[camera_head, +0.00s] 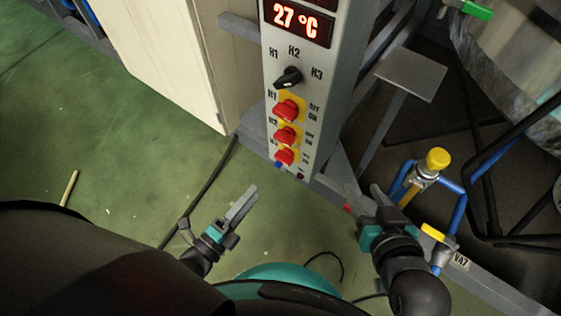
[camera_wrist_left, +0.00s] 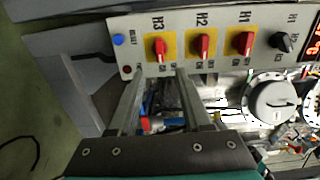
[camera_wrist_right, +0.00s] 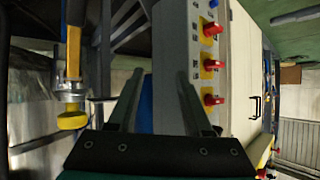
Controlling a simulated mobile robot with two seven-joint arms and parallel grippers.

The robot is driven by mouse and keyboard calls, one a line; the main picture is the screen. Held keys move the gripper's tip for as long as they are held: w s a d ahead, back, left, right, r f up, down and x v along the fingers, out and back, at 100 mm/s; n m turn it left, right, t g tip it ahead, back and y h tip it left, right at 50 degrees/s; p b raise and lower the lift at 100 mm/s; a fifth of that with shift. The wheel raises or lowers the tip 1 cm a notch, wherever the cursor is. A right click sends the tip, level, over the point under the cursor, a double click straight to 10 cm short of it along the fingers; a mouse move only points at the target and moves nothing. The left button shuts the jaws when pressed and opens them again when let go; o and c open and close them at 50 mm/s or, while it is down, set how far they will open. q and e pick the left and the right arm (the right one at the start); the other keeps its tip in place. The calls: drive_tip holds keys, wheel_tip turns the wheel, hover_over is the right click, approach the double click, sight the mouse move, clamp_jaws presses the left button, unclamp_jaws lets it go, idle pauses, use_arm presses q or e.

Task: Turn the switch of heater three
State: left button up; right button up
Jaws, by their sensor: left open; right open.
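The switch of heater three (camera_head: 284,157) is the lowest red knob on the grey control panel (camera_head: 308,130) in the head view. It is the leftmost red knob on its yellow plate in the left wrist view (camera_wrist_left: 160,47), marked H3, and the top one in the right wrist view (camera_wrist_right: 213,28). My left gripper (camera_head: 246,202) is open and empty, below and left of the panel in the head view; its fingers point at the panel's H3 end (camera_wrist_left: 158,76). My right gripper (camera_head: 391,194) is open and empty, right of the panel's lower end, beside the frame.
Two more red knobs, H2 (camera_head: 285,135) and H1 (camera_head: 286,110), and a black selector (camera_head: 287,78) sit above on the panel. A blue button (camera_wrist_left: 118,39) is beside H3. Blue pipework with a yellow knob (camera_head: 438,158) stands near my right gripper. A pale cabinet (camera_head: 165,50) is behind.

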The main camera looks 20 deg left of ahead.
sight(281, 161)
use_arm(q)
drive_tip(key=b+x, duration=0.2)
drive_tip(key=x, duration=0.8)
drive_tip(key=shift+f, duration=0.1)
drive_tip(key=shift+b+x, duration=0.35)
drive_tip(key=shift+x, duration=0.75)
use_arm(e)
drive_tip(key=shift+s+a+r+m+t+y, duration=0.2)
drive_tip(key=shift+a+r+t+y, duration=0.35)
drive_tip(key=shift+a+r+t, duration=0.55)
drive_tip(key=shift+s+a+r+m+t+y, duration=0.2)
drive_tip(key=shift+a+r+t+y, duration=0.3)
drive_tip(key=shift+t, duration=1)
drive_tip(key=shift+a+f, duration=0.15)
use_arm(q)
clamp_jaws()
